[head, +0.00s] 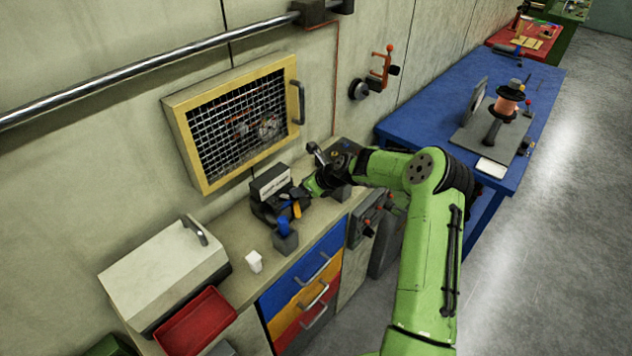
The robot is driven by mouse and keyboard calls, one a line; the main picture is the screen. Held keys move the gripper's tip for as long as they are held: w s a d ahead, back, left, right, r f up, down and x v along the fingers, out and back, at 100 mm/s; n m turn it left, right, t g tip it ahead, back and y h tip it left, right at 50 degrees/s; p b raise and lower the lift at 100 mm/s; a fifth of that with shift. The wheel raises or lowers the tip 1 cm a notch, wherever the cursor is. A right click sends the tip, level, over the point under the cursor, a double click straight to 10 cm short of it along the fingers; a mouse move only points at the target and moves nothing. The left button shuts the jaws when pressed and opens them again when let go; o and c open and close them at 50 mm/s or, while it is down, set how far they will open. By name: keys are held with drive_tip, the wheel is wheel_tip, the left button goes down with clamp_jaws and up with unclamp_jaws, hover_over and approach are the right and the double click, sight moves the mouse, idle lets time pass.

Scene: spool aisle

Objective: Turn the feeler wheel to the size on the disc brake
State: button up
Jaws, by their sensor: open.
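My gripper (305,190) is open at the end of my green arm, low over the counter by the wall. It is close to the right side of a black stand with a pale label plate (270,181); I cannot tell whether they touch. A yellow-handled item (297,210) and a blue-topped grey block (284,238) are in front of the stand. I cannot make out which item is the feeler wheel, or any size marking. A dark round disc (358,90) with an orange bracket (383,65) is on the wall; I cannot tell whether it is the disc brake.
A yellow-framed mesh cabinet (188,148) hangs above the counter (232,235). A white-lidded box (160,270), a red tray (197,322) and a small white cup (254,262) are at left. Drawers (312,290) are below. A blue table (425,120) with a copper spool (506,103) is at right.

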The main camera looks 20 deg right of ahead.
drive_tip(key=v, duration=1)
drive_tip(key=shift+s+r, duration=0.2)
drive_tip(key=shift+s, duration=0.15)
drive_tip(key=shift+d, duration=0.1)
drive_tip(key=s+a+r+n+g+h+b, duration=0.1)
drive_tip(key=s+a+r+n+g+h, duration=0.1)
drive_tip(key=s+a+r+n, duration=0.45)
drive_tip(key=s+a+r+n+g+h+b, duration=0.15)
drive_tip(key=s+a+n, duration=0.25)
drive_tip(key=s+n, duration=0.6)
drive_tip(key=s+a+r+n, duration=0.1)
drive_tip(key=s+n, duration=0.5)
drive_tip(key=s, duration=0.2)
drive_tip(key=s+a+r+n+t+b, duration=0.1)
drive_tip(key=s+n, duration=0.6)
drive_tip(key=s, duration=0.2)
drive_tip(key=shift+s+r+h, duration=0.25)
drive_tip(key=shift+h, duration=0.2)
